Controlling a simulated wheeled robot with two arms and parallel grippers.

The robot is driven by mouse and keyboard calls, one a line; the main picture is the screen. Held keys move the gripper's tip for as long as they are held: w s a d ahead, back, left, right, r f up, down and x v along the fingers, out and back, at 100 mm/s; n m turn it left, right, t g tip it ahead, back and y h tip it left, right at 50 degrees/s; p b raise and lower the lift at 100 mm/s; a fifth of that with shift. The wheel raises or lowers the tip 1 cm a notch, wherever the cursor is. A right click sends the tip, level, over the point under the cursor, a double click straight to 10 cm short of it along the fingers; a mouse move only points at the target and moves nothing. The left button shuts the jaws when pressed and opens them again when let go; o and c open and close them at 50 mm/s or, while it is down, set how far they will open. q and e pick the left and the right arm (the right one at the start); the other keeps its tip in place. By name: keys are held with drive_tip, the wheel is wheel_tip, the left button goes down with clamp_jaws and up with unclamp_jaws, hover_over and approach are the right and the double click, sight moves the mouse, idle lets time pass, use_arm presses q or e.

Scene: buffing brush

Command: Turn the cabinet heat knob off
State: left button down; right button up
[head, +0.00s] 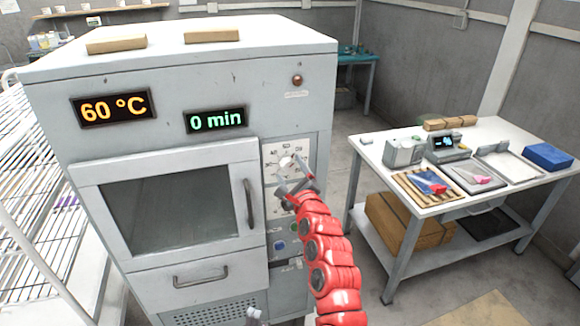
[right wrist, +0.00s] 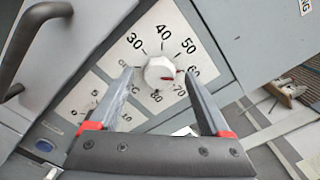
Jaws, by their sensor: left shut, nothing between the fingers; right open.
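The white heat knob (right wrist: 160,72) sits on a panel dial with numbers 30 to 80. A red mark shows on its right side, toward the 60–70 numbers. In the head view the knob (head: 286,162) is on the cabinet (head: 180,70) front. My right gripper (right wrist: 159,76) is open, its fingers on either side of the knob with gaps to it; how deep they reach is unclear. It also shows in the head view (head: 291,178), at the dial panel.
The displays read 60 °C (head: 113,109) and 0 min (head: 216,120). A second dial (right wrist: 88,104) lies beside the heat dial. The door handle (head: 248,203) stands out left of the panel. A wire rack (head: 35,190) is at left, a white worktable (head: 385,170) at right.

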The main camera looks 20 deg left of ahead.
drive_tip(key=shift+w+a, duration=0.25)
drive_tip(key=shift+w, duration=0.25)
clamp_jaws()
